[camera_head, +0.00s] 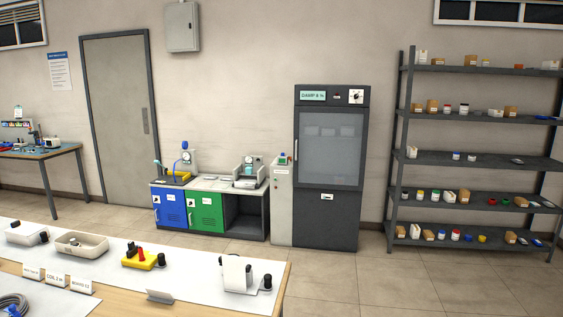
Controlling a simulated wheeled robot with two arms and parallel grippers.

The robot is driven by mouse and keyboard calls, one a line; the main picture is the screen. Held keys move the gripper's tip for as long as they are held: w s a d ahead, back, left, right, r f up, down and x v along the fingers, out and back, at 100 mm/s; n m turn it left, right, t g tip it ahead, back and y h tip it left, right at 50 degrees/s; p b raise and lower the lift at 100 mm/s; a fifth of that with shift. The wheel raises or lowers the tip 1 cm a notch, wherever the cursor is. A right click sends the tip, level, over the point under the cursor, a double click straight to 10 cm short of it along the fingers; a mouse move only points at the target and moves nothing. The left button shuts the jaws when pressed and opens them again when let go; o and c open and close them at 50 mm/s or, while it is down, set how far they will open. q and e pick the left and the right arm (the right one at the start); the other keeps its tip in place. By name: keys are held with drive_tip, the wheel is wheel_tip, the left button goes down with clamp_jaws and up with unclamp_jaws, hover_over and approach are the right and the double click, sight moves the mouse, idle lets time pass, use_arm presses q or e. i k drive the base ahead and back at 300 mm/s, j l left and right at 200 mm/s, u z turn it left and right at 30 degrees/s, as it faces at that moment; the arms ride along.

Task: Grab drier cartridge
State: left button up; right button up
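I cannot single out a drier cartridge for certain. A tall dark cabinet (313,218) with a closed glass door stands against the wall. Its label (313,96) seems to read "DAMP A %", and a round dial (356,97) sits at its top right. Faint pale shapes show behind the glass (330,150). Many small jars and boxes stand on the dark shelf rack (480,160) at the right, too small to identify. Neither of my grippers is in view.
A near table (190,276) holds a yellow device (140,261), a pale tray (68,250) and a white device (236,273). A low bench with blue (170,210) and green (206,213) doors stands left of the cabinet. Tiled floor (425,290) is clear at the right.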

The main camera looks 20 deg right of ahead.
sight(283, 160)
drive_tip(key=l, duration=1.05)
drive_tip(key=i+l, duration=0.2)
drive_tip(key=l, duration=0.15)
drive_tip(key=i+l, duration=0.2)
drive_tip(key=l, duration=0.15)
drive_tip(key=i+l, duration=0.2)
drive_tip(key=l, duration=0.15)
drive_tip(key=i+l, duration=0.2)
drive_tip(key=l, duration=0.2)
drive_tip(key=i+l, duration=0.2)
drive_tip(key=l, duration=0.15)
drive_tip(key=i+l, duration=0.5)
drive_tip(key=i, duration=0.25)
drive_tip(key=i+l+u, duration=0.1)
drive_tip(key=i+l, duration=0.4)
drive_tip(key=i, duration=0.25)
drive_tip(key=i+l, duration=0.55)
drive_tip(key=i, duration=0.15)
drive_tip(key=i+j, duration=0.15)
drive_tip(key=i, duration=0.4)
drive_tip(key=i+j, duration=0.15)
drive_tip(key=i, duration=0.4)
drive_tip(key=i+j+u, duration=0.1)
drive_tip(key=i, duration=0.4)
